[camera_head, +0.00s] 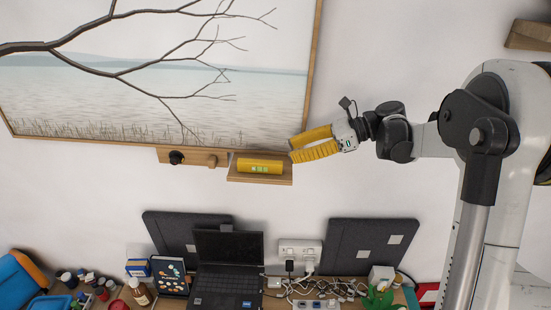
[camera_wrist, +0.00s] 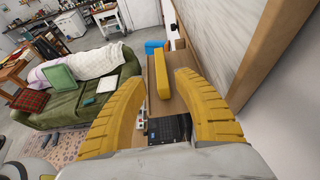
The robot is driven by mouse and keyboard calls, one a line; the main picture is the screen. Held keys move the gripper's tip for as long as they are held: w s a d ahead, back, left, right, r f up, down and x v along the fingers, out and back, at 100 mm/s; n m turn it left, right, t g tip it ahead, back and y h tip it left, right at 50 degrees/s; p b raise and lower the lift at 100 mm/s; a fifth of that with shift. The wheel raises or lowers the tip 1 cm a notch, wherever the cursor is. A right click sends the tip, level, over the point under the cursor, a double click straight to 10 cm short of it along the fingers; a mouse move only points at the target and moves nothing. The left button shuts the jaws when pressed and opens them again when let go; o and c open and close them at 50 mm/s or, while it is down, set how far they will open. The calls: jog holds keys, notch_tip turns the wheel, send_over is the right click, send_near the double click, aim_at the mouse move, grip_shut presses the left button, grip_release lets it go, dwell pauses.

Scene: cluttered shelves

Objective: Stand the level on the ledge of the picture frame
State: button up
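The level (camera_head: 260,166) is a yellow bar with small green marks. It lies lengthwise on a small wooden shelf (camera_head: 260,179) just below the picture frame's lower right part. The picture frame (camera_head: 311,70) has a thin wooden edge around a lake and bare-branch picture. My gripper (camera_head: 291,150) is open and empty, just right of the level at about shelf height. In the wrist view, the level (camera_wrist: 162,88) shows between my two spread yellow fingers, apart from both. The frame's wooden edge (camera_wrist: 265,60) is at the right there.
A wooden rack with a black knob (camera_head: 176,157) is left of the shelf. Below stand a laptop (camera_head: 228,265), dark panels (camera_head: 372,250), cables and bottles on a desk. The wrist view shows a green sofa (camera_wrist: 75,105) in the background. Bare wall surrounds the shelf's underside.

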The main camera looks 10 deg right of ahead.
jog(key=s+a+n+t+h, duration=0.1)
jog(key=s+a+n+h, duration=0.1)
jog(key=s+n+h, duration=0.75)
jog(key=s+d+f+n+t+h, duration=0.1)
jog(key=s+d+f+n+h, duration=0.1)
jog(key=s+n, duration=0.3)
jog(key=s+d+f+n+t+h, duration=0.2)
jog(key=s+n, duration=0.3)
jog(key=s, duration=0.6)
jog(key=shift+s+d+f+n+t, duration=0.2)
jog(key=shift+d+f+n+t, duration=0.2)
jog(key=shift+d, duration=0.5)
